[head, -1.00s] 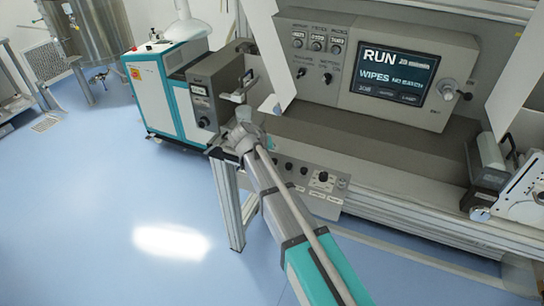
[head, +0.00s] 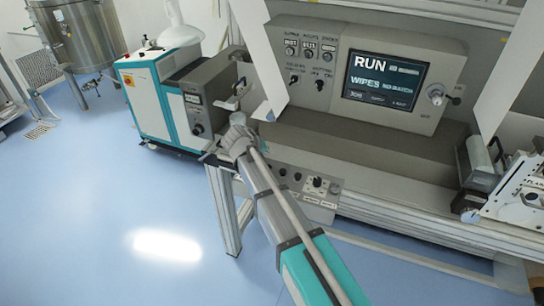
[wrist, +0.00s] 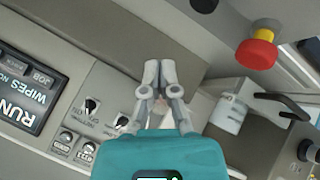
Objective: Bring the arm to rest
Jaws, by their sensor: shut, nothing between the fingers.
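My gripper (wrist: 160,70) shows in the wrist view with its two grey fingertips together and nothing between them. It is in front of the converter's grey control panel, apart from anything I can make out. In the head view my teal and grey arm reaches from the bottom up to its wrist beside the grey machine box; the fingers are not clear there.
The converter's screen (head: 386,79) reads RUN and WIPES. A red emergency button (wrist: 257,54) and a black handle (wrist: 284,105) are near the gripper in the wrist view. A white and teal cabinet (head: 150,95) stands at left. Blue floor (head: 90,210) is clear.

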